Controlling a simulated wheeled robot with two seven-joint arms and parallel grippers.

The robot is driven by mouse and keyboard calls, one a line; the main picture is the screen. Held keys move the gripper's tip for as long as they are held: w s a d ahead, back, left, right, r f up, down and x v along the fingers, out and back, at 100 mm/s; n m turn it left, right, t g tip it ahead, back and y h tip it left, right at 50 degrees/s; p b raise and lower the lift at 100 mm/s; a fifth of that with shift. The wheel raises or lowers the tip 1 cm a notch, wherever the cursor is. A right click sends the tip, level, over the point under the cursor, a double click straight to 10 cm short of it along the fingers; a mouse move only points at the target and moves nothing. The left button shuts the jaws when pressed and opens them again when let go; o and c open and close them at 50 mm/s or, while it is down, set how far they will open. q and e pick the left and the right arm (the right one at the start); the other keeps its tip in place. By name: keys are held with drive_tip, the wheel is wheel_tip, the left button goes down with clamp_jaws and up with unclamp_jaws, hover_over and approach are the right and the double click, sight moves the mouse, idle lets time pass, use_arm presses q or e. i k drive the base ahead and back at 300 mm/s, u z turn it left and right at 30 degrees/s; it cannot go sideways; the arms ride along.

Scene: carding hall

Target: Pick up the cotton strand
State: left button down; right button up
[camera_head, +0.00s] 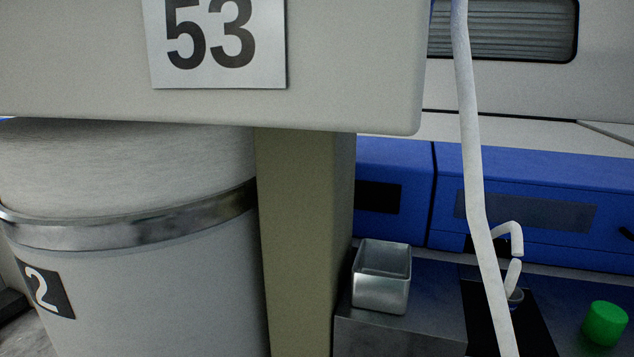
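A long white cotton strand (467,120) hangs from the top edge of the view and runs down, slightly bent, past the bottom edge. A short white hooked piece (510,231) shows just right of it, with its free end pointing down. Below that end, another short white piece (512,275) stands up from a small round metal opening (515,298); the two ends look apart. The long strand partly covers this area, so I cannot tell where the hooked piece starts. Neither of my grippers is in view.
A beige panel marked 53 (345,60) and a post (300,240) fill the upper left and middle. A large grey can marked 2 (150,290) stands at left. A metal box (381,290) and a green knob (605,323) sit before blue machine covers (540,180).

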sight(515, 267)
drive_tip(key=u, duration=1.15)
drive_tip(key=k, duration=1.05)
drive_tip(key=z, duration=0.7)
